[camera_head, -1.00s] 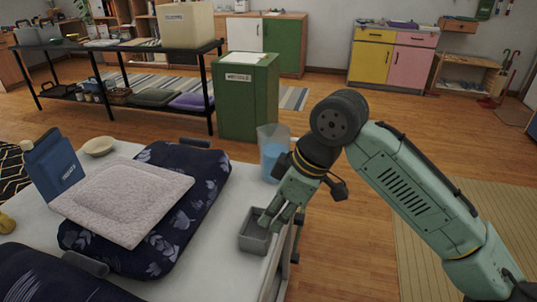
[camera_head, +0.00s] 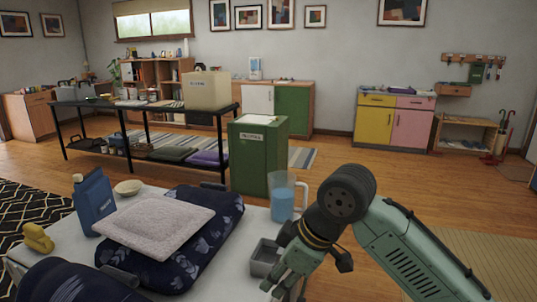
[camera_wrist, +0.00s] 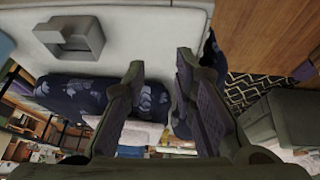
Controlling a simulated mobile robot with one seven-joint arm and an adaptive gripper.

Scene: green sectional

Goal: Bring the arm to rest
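My gripper (camera_head: 275,288) is at the near right edge of the white table (camera_head: 240,240), close beside a small grey open box (camera_head: 262,262). In the wrist view my gripper (camera_wrist: 160,66) has its two fingers apart with nothing held between them. The grey box also shows in the wrist view (camera_wrist: 88,40), off to the left of the fingers. My green arm reaches in from the lower right of the head view, bent at the dark wrist joint.
The table bears a clear jug of blue liquid (camera_head: 283,200), dark patterned cushion (camera_head: 222,212), pale pad (camera_head: 155,220), blue carton (camera_head: 94,200), bowl (camera_head: 128,187) and yellow object (camera_head: 37,238). A green cabinet (camera_head: 250,160) stands behind. Wooden floor right of the table (camera_head: 400,190) is mostly clear.

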